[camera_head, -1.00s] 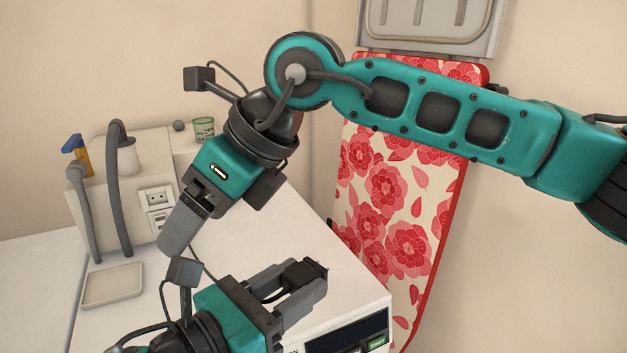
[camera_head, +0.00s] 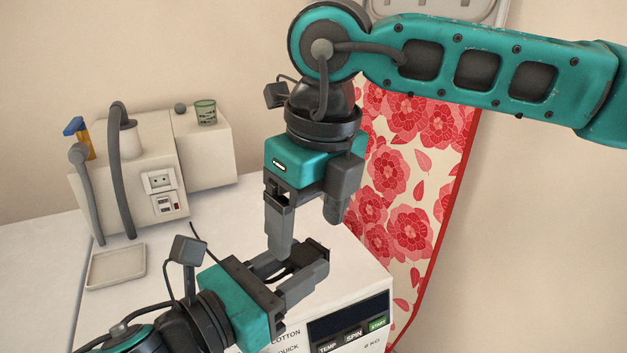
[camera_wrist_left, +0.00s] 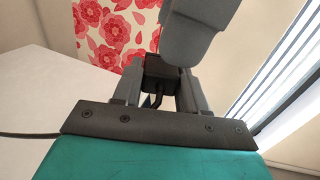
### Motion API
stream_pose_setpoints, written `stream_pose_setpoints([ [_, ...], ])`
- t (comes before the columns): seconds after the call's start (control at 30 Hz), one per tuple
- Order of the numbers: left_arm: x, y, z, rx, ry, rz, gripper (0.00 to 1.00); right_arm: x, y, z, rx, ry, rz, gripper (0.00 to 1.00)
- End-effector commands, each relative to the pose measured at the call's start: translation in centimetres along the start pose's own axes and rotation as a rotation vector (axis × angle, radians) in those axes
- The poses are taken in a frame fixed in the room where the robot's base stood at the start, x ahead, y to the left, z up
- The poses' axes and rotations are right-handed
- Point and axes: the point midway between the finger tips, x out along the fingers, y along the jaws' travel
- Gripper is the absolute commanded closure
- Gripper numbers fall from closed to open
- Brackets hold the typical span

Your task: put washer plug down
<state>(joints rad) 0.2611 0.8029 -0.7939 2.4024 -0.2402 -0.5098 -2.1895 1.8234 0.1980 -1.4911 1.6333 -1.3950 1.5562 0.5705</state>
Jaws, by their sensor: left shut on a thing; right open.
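The washer plug (camera_head: 308,253) is a small black block held between the fingers of my left gripper (camera_head: 303,268), above the front of the white washer top. In the left wrist view, the dark plug (camera_wrist_left: 160,72) sits between the two grey fingers, with a bent black cord coming back from it. My left gripper is shut on it. My right gripper (camera_head: 308,232) is open and points down, its fingers spread just above and around the left fingertips. One right finger (camera_wrist_left: 195,35) hangs close over the plug in the left wrist view. I cannot tell whether it touches.
The white washer (camera_head: 225,235) has a dark control panel (camera_head: 350,322) at its front. At the back left stands a beige box with a socket (camera_head: 161,181), hoses and a green cup (camera_head: 206,112). A shallow tray (camera_head: 115,268) lies at left. A floral ironing board (camera_head: 410,200) stands behind.

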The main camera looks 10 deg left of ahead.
Motion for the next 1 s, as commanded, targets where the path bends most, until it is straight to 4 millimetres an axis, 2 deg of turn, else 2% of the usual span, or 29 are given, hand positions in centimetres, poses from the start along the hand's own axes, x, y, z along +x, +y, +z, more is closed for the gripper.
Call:
stream_pose_setpoints([
  [0.1,0.0,0.0,0.0,0.0,-0.001,0.0,1.0,2.1,0.1,-0.1,-0.002,0.002,0.001,0.2],
  [0.3,0.0,0.0,0.0,0.0,-0.001,0.0,1.0,4.2,0.1,0.0,-0.002,0.001,0.001,0.2],
  [0.67,0.0,0.0,0.0,0.0,-0.001,0.0,1.0,4.7,0.1,0.0,-0.003,-0.001,0.001,0.2],
  [1.0,0.0,0.0,0.0,0.0,-0.001,0.0,1.0,4.7,0.1,0.0,-0.003,-0.001,0.0,0.5],
])
